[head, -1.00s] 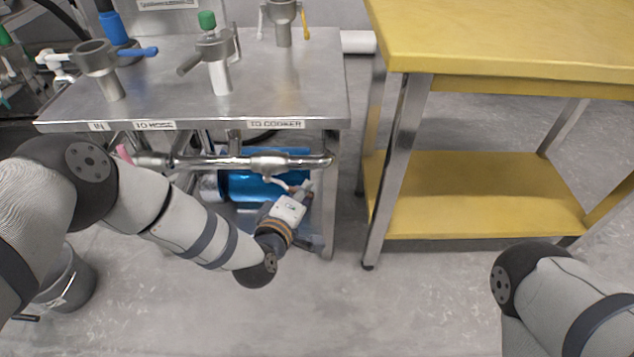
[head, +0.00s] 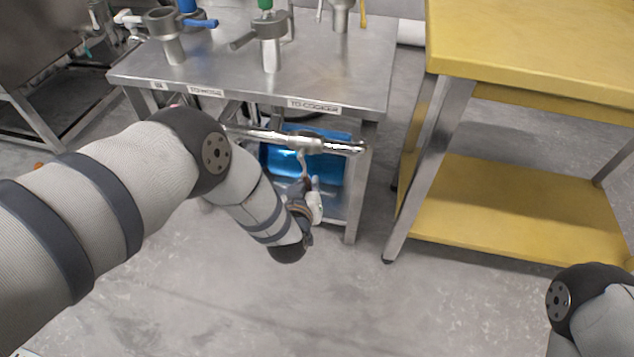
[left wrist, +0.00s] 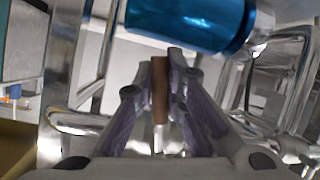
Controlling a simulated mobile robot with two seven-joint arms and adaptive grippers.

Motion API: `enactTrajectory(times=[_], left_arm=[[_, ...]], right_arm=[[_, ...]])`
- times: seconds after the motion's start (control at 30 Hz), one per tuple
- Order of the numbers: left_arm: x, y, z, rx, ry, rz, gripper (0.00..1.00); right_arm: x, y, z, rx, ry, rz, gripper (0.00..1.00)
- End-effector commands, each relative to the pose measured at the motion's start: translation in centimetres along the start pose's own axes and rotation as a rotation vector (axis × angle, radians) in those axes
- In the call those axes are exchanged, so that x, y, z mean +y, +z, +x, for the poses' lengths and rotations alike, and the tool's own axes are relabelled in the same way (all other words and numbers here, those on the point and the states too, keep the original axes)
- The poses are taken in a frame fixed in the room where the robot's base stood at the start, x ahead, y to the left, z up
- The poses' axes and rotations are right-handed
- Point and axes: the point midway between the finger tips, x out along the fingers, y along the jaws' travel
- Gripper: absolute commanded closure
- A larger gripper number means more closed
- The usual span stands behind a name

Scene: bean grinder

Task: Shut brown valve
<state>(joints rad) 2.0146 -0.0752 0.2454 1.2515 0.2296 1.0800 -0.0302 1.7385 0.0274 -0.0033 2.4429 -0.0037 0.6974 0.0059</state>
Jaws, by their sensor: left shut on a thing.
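The brown valve handle (left wrist: 160,92) is a narrow upright bar in the middle of the left wrist view, with a pale metal stem below it. My left gripper (left wrist: 165,72) is shut on it, one dark finger on each side. In the head view my left gripper (head: 312,200) is under the front edge of the steel table, below the chrome pipe (head: 300,142). The brown handle cannot be made out there, as my own wrist blocks the view. My right gripper is out of view; only part of my right arm shows at the lower right.
A blue cylinder (head: 322,167) lies under the steel table (head: 340,75), close beyond my left gripper; it also shows in the left wrist view (left wrist: 190,18). A yellow table (head: 530,45) with a lower shelf stands to the right. The floor in front is clear.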

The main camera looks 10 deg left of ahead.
Motion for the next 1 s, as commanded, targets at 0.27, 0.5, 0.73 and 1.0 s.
enactTrajectory(times=[0.27, 0.5, 0.73, 1.0], left_arm=[[-1.4, -0.2, 0.2, 0.034, -0.064, 0.151, 1.00], [-2.0, -0.4, 0.3, 0.049, -0.094, 0.219, 1.00], [-2.1, -0.4, 0.3, 0.053, -0.102, 0.241, 1.00], [-2.2, -0.5, 0.3, 0.054, -0.103, 0.243, 1.00]], right_arm=[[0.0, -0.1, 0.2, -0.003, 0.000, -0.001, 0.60], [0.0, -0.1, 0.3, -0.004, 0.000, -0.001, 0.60], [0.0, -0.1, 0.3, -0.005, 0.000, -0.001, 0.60], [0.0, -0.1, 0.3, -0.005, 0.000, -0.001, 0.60]])
